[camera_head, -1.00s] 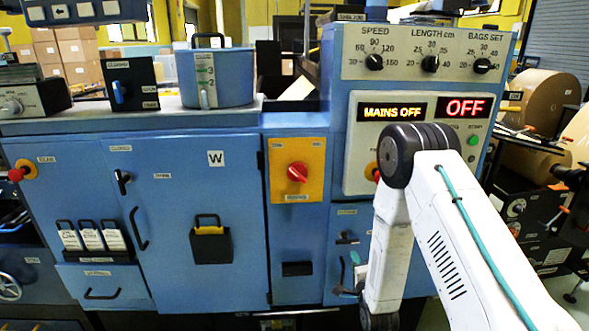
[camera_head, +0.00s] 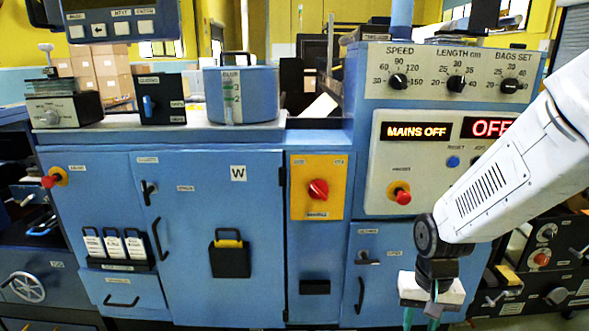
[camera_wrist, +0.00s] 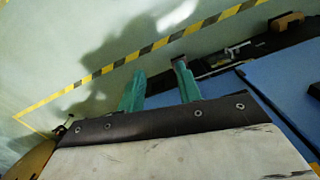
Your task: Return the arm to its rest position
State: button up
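My white arm (camera_head: 510,165) enters the head view from the right and bends at a dark joint in front of the blue machine's lower right. My gripper (camera_head: 422,317) hangs below that joint, pointing down, with its teal fingertips near the picture's bottom edge. In the wrist view my gripper (camera_wrist: 160,86) shows two teal fingers standing apart with nothing between them. The floor and a blue machine edge lie beyond them.
The blue machine (camera_head: 200,200) fills the middle, with a red rotary switch (camera_head: 318,189), a red stop button (camera_head: 403,196) and a lit MAINS OFF display (camera_head: 416,131). A yellow-black floor stripe (camera_wrist: 105,70) crosses the wrist view. Dark equipment (camera_head: 545,260) stands at right.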

jog(key=s+d+r+n+t, duration=0.1)
jog(key=s+r+n+t, duration=0.1)
jog(key=s+r, duration=1.4)
notch_tip(320, 180, up, 3)
jog(key=shift+s, duration=0.2)
